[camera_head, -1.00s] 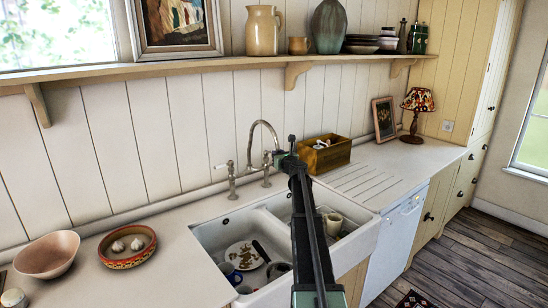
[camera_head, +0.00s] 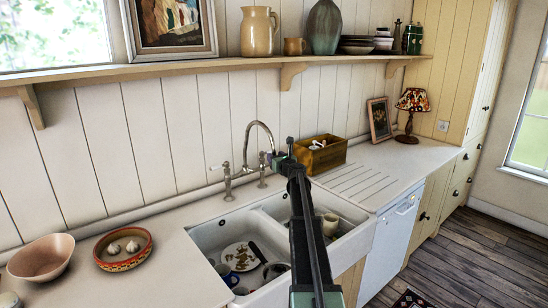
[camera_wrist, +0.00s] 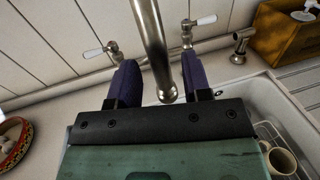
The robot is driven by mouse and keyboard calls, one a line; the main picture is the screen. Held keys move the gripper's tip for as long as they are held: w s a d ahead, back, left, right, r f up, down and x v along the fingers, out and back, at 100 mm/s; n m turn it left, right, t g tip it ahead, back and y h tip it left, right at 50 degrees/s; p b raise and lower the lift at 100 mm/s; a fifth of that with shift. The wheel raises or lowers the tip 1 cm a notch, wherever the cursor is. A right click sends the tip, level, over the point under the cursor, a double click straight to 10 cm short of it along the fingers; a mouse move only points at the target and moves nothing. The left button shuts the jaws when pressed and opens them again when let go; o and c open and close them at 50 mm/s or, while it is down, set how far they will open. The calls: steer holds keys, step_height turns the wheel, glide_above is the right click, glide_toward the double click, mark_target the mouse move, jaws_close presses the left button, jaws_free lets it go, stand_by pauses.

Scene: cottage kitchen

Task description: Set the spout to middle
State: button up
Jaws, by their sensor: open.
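The metal gooseneck spout (camera_head: 250,135) stands behind the double sink (camera_head: 345,238) and arches forward over it; its end is hidden behind my gripper in the head view. In the wrist view the spout (camera_wrist: 150,40) comes down from the top, with its round end in the gap between my two purple fingers. My gripper (camera_wrist: 160,80) is open, one finger on each side of the spout, with visible gaps. I cannot tell whether either finger touches it. In the head view my gripper (camera_head: 270,159) is at the spout's end, above the back of the sink.
White-handled taps (camera_head: 227,182) flank the spout's base. A wooden box (camera_head: 320,155) stands close to the right. The sink holds a plate (camera_head: 240,256), a mug (camera_head: 331,224) and other dishes. A shelf (camera_head: 200,72) runs above. The left counter has two bowls.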

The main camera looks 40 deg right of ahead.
steer(key=v, duration=0.9)
